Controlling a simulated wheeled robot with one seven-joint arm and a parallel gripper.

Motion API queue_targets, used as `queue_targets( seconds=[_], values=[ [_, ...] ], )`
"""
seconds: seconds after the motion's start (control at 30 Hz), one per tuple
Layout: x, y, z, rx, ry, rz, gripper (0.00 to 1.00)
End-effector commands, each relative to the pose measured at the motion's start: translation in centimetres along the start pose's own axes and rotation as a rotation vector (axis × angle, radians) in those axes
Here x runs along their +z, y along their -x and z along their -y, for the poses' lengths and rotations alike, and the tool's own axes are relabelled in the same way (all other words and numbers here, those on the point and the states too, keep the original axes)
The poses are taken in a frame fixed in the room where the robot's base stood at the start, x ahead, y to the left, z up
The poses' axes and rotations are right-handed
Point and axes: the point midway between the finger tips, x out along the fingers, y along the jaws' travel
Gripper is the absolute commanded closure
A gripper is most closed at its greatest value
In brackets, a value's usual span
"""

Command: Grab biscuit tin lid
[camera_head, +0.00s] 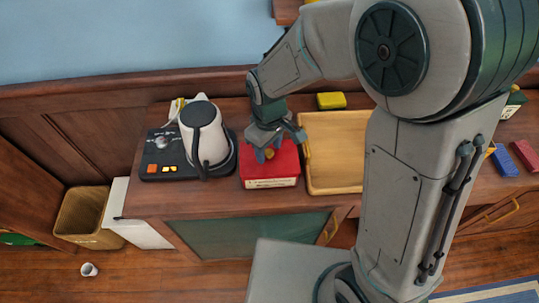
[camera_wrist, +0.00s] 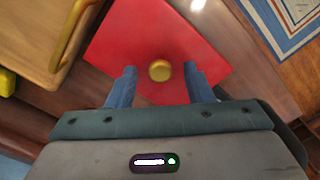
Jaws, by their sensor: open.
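The biscuit tin is a red square box with a pale label on its front, and it stands on the wooden counter. Its red lid (camera_head: 287,158) has a round gold knob (camera_head: 270,154) in the middle. The lid (camera_wrist: 158,45) and the knob (camera_wrist: 159,70) also show in the wrist view. My gripper (camera_head: 265,153) is over the lid in the head view. In the wrist view my gripper (camera_wrist: 160,85) is open, with one blue finger on each side of the knob and a gap on both sides. The gripper hides part of the lid.
A wooden tray (camera_head: 340,185) with a gold handle stands close to the right of the tin. A white kettle (camera_head: 205,132) on a dark base stands close on the left. A yellow block (camera_head: 331,100) lies behind. The counter's front edge is near the tin.

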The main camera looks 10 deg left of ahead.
Motion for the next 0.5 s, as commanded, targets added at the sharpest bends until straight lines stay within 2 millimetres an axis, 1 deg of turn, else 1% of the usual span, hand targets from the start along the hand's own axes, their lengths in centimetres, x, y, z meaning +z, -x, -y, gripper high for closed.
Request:
queue_targets(
  seconds=[0.03,0.1,0.33,0.37,0.4,0.47,0.5],
  values=[
    [0.02,-0.53,0.02,-0.001,0.0,0.001,0.53],
    [0.01,-0.93,0.03,0.0,0.001,0.0,0.53],
    [-0.02,-1.11,0.03,0.0,0.001,-0.001,0.53],
    [-0.02,-1.11,0.03,0.0,0.001,-0.001,0.56],
    [-0.02,-1.1,0.03,0.0,0.001,-0.001,0.67],
    [-0.02,-1.09,0.03,0.0,0.001,-0.001,0.84],
    [-0.02,-1.09,0.03,0.0,0.0,-0.001,0.95]
  ],
)
